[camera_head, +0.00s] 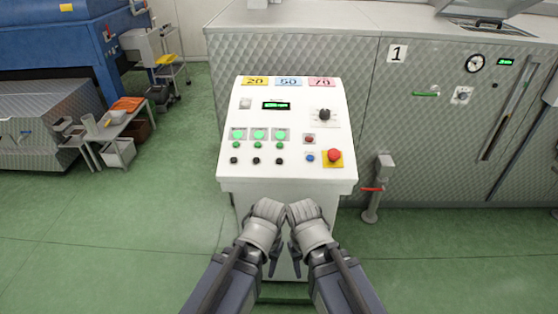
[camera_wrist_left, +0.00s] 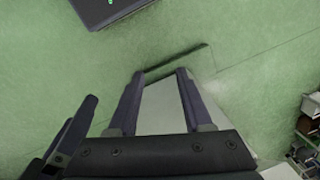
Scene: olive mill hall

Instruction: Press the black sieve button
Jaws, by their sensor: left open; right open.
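A white control console (camera_head: 230,176) stands in front of me with its sloping panel facing me. Three black buttons sit in its lowest row: the left one (camera_head: 234,160), the middle one (camera_head: 256,160) and the right one (camera_head: 279,161). Their labels are too small to read, so I cannot tell which is the sieve button. My left gripper (camera_head: 266,252) is open and empty, below and in front of the panel, apart from the buttons. It also shows in the left wrist view (camera_wrist_left: 159,78), pointing at the floor. My right gripper (camera_head: 303,252) is open close beside it.
The panel also has green buttons (camera_head: 256,145), a red emergency button (camera_head: 334,155) on yellow, a blue button (camera_head: 310,158) and a black knob (camera_head: 323,115). A quilted metal machine (camera_head: 300,60) stands behind. Green floor (camera_head: 150,220) is free to the left.

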